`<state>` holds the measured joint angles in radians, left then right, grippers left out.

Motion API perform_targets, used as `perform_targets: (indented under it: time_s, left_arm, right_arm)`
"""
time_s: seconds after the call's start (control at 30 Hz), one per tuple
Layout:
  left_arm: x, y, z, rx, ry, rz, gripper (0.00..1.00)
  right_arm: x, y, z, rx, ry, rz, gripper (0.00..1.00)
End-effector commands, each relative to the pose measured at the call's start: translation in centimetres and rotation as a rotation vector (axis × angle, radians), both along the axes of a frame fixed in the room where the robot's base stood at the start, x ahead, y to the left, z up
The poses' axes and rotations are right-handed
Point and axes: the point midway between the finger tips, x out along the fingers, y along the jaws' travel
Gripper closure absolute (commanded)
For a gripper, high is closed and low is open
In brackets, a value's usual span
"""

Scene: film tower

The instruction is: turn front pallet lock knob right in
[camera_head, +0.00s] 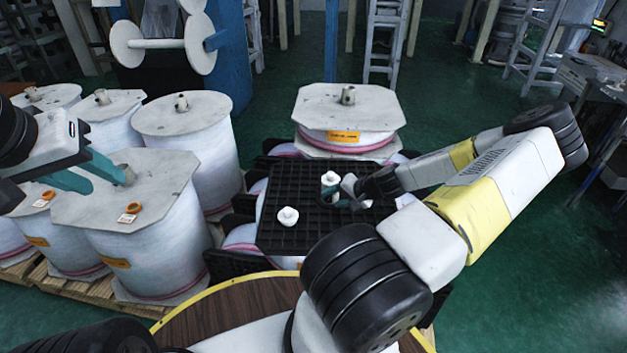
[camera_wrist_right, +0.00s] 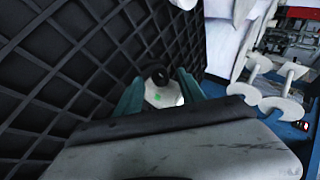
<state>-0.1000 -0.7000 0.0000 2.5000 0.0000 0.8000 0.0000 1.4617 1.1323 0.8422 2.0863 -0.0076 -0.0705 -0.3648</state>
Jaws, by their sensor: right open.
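A black grid pallet (camera_head: 300,236) lies in the middle of the head view with two white lock knobs on it. One white knob (camera_head: 288,216) stands at its near left part. The other white knob (camera_head: 330,180) is farther back and right, beside my right gripper (camera_head: 346,192). In the right wrist view a white knob (camera_wrist_right: 160,96) with a dark round part lies between the teal fingers of my right gripper (camera_wrist_right: 160,88), which are apart. Whether they touch it is not clear. My left gripper (camera_head: 104,178) is open above a large white spool at the left.
White spools (camera_head: 188,150) stand on wooden pallets at the left. Another spool (camera_head: 345,108) stands behind the black pallet. A round brown table with a yellow rim (camera_head: 195,298) is in front.

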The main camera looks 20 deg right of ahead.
Motion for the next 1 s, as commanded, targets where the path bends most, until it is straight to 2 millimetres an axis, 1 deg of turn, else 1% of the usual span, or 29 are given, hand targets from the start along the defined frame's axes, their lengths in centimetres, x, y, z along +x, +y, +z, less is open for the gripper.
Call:
perform_targets:
  time_s: [0.1, 0.3, 0.5, 0.77, 0.83, 0.93, 1.0]
  left_arm:
    - [0.0, 0.0, 0.0, 0.0, 0.0, 0.0, 0.64]
    - [0.0, 0.0, 0.0, 0.0, 0.0, 0.0, 0.64]
    - [0.0, 0.0, 0.0, 0.0, 0.0, 0.0, 0.64]
    - [0.0, 0.0, 0.0, 0.0, 0.0, 0.0, 0.64]
    - [0.0, 0.0, 0.0, 0.0, 0.0, 0.0, 0.64]
    - [0.0, 0.0, 0.0, 0.0, 0.0, 0.0, 0.64]
    - [0.0, 0.0, 0.0, 0.0, 0.0, 0.0, 0.64]
  right_arm:
    - [-1.5, -0.8, 1.5, -0.001, 0.001, -0.002, 0.53]
    - [-3.5, -1.8, 3.6, -0.001, 0.001, -0.002, 0.53]
    - [-4.3, -2.0, 4.3, 0.0, 0.002, 0.001, 0.53]
    - [-4.2, -2.0, 4.3, 0.001, 0.003, 0.001, 0.54]
    - [-3.9, -1.9, 4.3, 0.006, 0.014, -0.011, 0.54]
    - [-2.7, -1.8, 4.4, 0.027, 0.059, -0.068, 0.54]
    - [-1.2, -1.8, 4.7, 0.052, 0.111, -0.146, 0.54]
